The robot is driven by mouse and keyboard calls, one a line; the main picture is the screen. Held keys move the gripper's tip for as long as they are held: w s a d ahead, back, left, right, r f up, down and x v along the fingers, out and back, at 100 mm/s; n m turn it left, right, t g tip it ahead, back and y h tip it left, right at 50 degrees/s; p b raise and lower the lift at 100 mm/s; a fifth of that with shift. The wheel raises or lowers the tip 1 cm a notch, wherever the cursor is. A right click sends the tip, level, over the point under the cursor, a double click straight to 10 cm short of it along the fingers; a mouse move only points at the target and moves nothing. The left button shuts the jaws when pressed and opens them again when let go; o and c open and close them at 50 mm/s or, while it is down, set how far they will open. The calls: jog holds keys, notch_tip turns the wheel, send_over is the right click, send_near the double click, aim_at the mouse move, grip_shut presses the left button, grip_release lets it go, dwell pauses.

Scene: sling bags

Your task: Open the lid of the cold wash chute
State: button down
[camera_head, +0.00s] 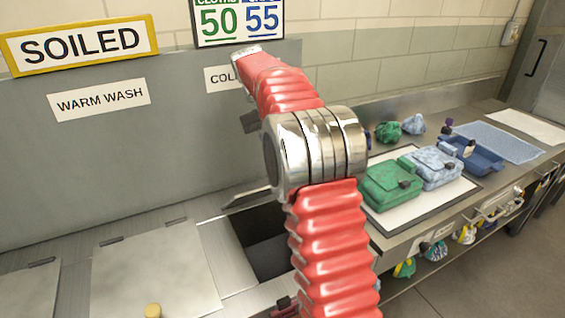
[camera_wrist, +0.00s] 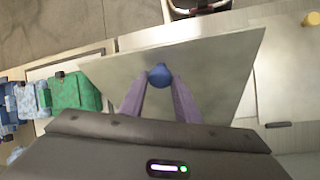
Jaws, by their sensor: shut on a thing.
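The cold wash chute lid (camera_wrist: 215,65) is a pale metal plate with a blue knob (camera_wrist: 159,75) in the wrist view. My gripper (camera_wrist: 160,82) has its two purple fingers closed around that knob. In the head view the lid (camera_head: 246,200) shows as a thin tilted edge, raised off the counter. Below it the dark chute opening (camera_head: 265,248) is partly uncovered. The "COL..." label (camera_head: 222,79) on the wall above is partly covered by my arm. My arm hides the gripper and knob in the head view.
The warm wash lid (camera_head: 155,270), with a yellow knob (camera_head: 153,311), lies flat to the left. Right of my arm, a green bag (camera_head: 390,187) and a light blue bag (camera_head: 435,167) lie on a white mat (camera_head: 400,217). A blue tray (camera_head: 475,158) is beyond.

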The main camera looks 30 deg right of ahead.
jog(key=shift+w+a+f, duration=0.1)
jog(key=shift+a, duration=0.1)
jog(key=c, duration=1.5)
grip_release()
jog(key=shift+c, duration=0.2)
jog(key=shift+o, duration=0.9)
jog(key=shift+d, duration=0.15)
jog(key=shift+c, duration=0.6)
